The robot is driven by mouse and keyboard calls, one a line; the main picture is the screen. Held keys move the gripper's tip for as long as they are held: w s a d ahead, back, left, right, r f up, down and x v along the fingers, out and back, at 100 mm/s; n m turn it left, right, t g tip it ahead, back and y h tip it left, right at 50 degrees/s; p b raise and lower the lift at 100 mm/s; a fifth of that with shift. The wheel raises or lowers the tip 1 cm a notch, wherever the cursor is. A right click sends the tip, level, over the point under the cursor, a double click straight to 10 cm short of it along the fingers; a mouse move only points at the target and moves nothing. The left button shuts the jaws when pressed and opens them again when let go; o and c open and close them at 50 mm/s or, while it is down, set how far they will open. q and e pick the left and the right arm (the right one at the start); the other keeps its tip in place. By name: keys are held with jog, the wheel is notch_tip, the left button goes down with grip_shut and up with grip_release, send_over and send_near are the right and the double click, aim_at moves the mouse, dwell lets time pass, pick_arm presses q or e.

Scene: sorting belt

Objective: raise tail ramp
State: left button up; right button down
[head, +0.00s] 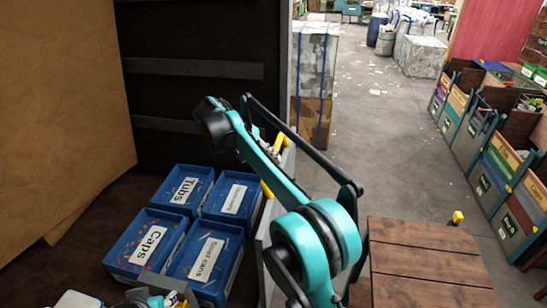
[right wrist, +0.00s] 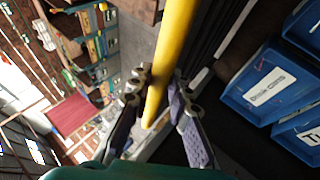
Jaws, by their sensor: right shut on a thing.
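A yellow bar (head: 267,189) shows in the head view beside a light grey panel edge (head: 264,236), partly hidden by my right arm. The panel looks like the tail ramp, but its full shape and tilt are hidden. In the right wrist view the yellow bar (right wrist: 173,45) runs down between the fingers of my right gripper (right wrist: 160,88), which is shut on it. In the head view that gripper is mostly hidden behind my teal arm. A teal and grey piece at the bottom left edge may belong to my left arm; its fingers cannot be made out.
A brown wooden platform (head: 425,262) is at the lower right. Several crates line the right side. The grey floor between is mostly open.

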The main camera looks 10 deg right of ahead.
jog(key=shift+w+a+f, duration=0.25)
jog(key=shift+a, duration=0.4)
pick_arm(q)
jog(key=shift+r, duration=0.1)
pick_arm(e)
jog(key=c, duration=1.4)
grip_release()
jog(key=shift+w+a, duration=0.15)
pick_arm(q)
jog(key=shift+w+a, duration=0.45)
jog(key=shift+w, duration=0.05)
pick_arm(e)
jog(key=shift+w+a+f, duration=0.1)
jog(key=shift+w+a, duration=0.2)
jog(key=shift+w, duration=0.05)
pick_arm(q)
jog(key=shift+f, duration=0.2)
